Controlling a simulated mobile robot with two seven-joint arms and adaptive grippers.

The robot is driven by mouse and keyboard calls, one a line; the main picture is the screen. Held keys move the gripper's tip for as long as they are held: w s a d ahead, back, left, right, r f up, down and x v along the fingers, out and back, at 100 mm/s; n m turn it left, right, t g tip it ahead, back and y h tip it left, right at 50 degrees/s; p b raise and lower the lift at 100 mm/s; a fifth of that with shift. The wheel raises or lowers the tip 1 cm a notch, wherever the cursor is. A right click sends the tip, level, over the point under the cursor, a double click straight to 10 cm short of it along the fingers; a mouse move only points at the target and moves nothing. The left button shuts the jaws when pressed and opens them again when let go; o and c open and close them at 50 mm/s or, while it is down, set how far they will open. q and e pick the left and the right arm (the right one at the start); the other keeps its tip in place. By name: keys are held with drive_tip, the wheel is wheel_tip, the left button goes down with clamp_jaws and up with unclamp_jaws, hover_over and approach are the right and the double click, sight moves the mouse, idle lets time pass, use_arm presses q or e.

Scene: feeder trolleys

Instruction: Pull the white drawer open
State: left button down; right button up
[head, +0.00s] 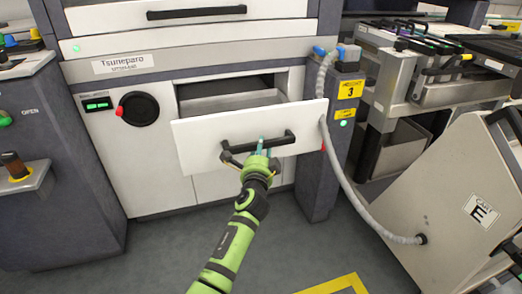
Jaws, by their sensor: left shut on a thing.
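The white drawer (205,150) stands pulled out from the cabinet in the middle of the head view. A gap shows its dark inside behind the tilted-looking front panel. Its black bar handle (283,140) runs across the panel. My left gripper (259,150) is at the handle, shut on it near its middle; the fingers partly hide the bar. My left green arm reaches up from the bottom of the view. My right gripper is not in view.
A black knob (139,108) is left of the drawer. Grey floor (150,255) is open in front.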

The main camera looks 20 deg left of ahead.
use_arm(q)
drive_tip(key=c, duration=0.8)
unclamp_jaws()
drive_tip(key=v, duration=1.2)
